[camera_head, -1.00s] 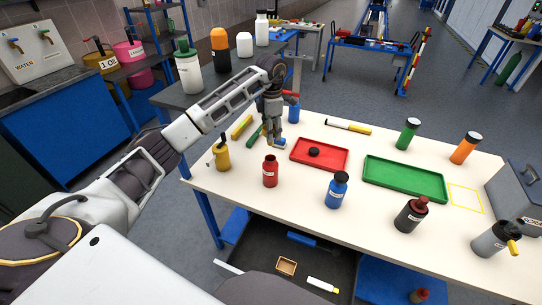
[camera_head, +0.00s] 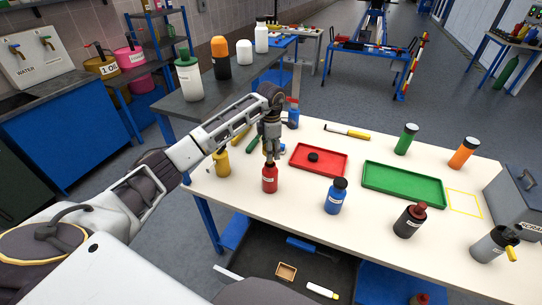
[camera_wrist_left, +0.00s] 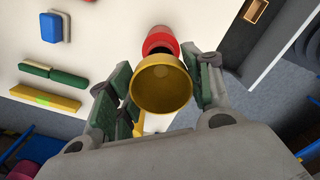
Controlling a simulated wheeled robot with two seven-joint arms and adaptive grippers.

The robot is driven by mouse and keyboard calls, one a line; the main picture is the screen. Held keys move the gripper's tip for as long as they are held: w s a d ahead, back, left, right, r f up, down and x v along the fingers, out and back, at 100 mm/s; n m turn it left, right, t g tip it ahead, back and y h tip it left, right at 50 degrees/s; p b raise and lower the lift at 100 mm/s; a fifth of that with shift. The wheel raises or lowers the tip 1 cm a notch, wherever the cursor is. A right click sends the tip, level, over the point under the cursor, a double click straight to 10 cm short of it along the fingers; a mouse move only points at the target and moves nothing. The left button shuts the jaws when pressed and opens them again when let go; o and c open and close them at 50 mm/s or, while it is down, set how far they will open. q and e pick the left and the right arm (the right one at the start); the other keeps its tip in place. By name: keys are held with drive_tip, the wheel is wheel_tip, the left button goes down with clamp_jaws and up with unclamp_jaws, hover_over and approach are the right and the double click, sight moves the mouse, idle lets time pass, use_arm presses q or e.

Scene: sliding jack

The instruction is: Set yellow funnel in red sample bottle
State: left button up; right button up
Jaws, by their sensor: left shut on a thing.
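The yellow funnel (camera_wrist_left: 162,85) is between the fingers of my left gripper (camera_wrist_left: 158,92) in the left wrist view, its wide mouth facing the camera. My left gripper is shut on it. The red sample bottle (camera_head: 269,181) stands upright on the table, directly below my left gripper (camera_head: 271,158) in the head view. The bottle's red top (camera_wrist_left: 160,41) shows just past the funnel's rim in the left wrist view. The funnel's spout is hidden, so I cannot tell whether it is in the bottle's neck. My right gripper is not in view.
A yellow bottle (camera_head: 222,164) stands left of the red one, and a blue bottle (camera_head: 335,197) right of it. A red tray (camera_head: 301,171) and a green tray (camera_head: 404,201) lie behind. A blue block (camera_wrist_left: 56,27) lies on the table.

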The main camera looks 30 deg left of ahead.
use_arm(q)
drive_tip(key=shift+f+p, duration=0.3)
drive_tip(key=shift+f, duration=1.2)
drive_tip(key=shift+f, duration=0.25)
drive_tip(key=o, duration=0.9)
drive_tip(key=shift+o, duration=0.2)
drive_tip(key=shift+r, duration=0.1)
drive_tip(key=shift+r, duration=0.15)
drive_tip(key=shift+r+b, duration=1.15)
drive_tip(key=shift+r, duration=4.8)
